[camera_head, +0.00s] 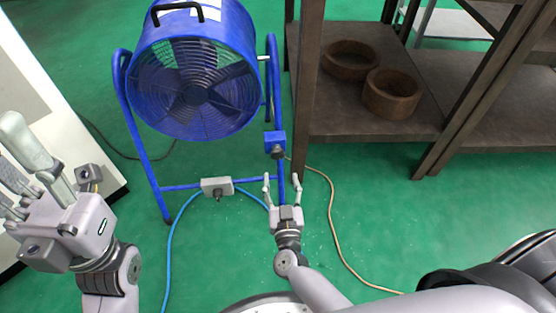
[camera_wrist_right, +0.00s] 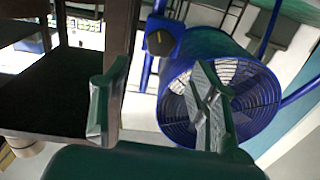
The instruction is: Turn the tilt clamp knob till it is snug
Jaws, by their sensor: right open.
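The tilt clamp knob (camera_head: 278,153) is a small dark knob on a blue block (camera_head: 275,138) at the right upright of the blue fan's stand. In the right wrist view the knob (camera_wrist_right: 160,42) shows a yellowish mark on its face, beyond and above the fingers. My right gripper (camera_head: 281,179) is open and empty, its fingers pointing toward the knob and apart from it. In the right wrist view its two fingers (camera_wrist_right: 158,100) frame a clear gap. My left gripper (camera_head: 22,165) is at the left edge, partly cut off; its opening is unclear.
The blue drum fan (camera_head: 195,88) stands behind. A grey box (camera_head: 217,187) with a dark knob sits on the stand's lower bar. A brown shelf (camera_head: 350,122) with two round wooden bowls stands close on the right. A blue hose and a tan cable cross the green floor.

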